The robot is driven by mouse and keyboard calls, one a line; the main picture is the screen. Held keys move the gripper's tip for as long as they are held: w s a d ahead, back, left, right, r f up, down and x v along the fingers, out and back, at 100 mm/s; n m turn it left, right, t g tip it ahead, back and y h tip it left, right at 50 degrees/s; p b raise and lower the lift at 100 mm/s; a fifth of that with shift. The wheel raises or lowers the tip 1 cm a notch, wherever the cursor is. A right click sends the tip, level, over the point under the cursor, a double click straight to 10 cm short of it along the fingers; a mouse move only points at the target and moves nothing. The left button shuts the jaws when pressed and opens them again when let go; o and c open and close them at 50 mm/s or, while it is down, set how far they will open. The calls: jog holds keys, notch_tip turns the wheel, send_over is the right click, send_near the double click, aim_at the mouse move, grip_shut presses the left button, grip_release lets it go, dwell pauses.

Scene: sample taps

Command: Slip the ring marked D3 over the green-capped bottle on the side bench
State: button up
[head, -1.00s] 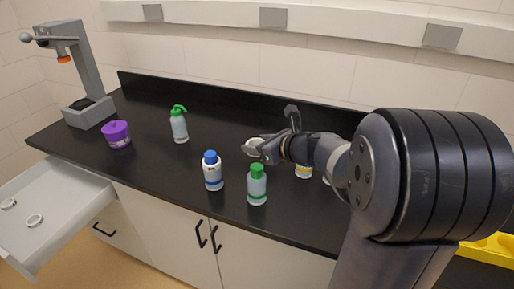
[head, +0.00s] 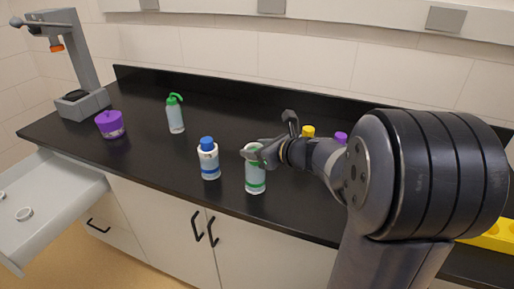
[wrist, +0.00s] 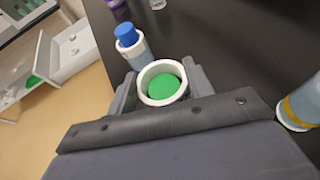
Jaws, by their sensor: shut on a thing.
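My gripper (wrist: 161,88) is shut on a white ring (wrist: 143,93), with one finger on each side of it. In the wrist view the green cap (wrist: 163,86) shows inside the ring's opening. In the head view the green-capped bottle (head: 255,181) stands upright near the bench's front edge. My gripper (head: 257,153) is at its top there and hides most of the cap. I cannot tell how far down the cap the ring sits. No mark on the ring is readable.
A blue-capped bottle (head: 209,163) stands close to the left. A green-topped wash bottle (head: 175,117) and a purple-lidded jar (head: 110,125) are farther left. Yellow-capped (head: 308,131) and purple-capped (head: 341,137) bottles are behind my arm. An open drawer (head: 60,205) holds rings.

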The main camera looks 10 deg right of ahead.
jog(key=shift+f, duration=0.1)
dwell(0.7)
jog(key=o, duration=1.1)
jog(key=shift+s+d, duration=0.1)
jog(key=shift+p+v, duration=1.15)
jog(key=shift+v, duration=1.85)
notch_tip(320, 180, up, 5)
jog(key=p, duration=0.4)
jog(key=shift+p, duration=0.3)
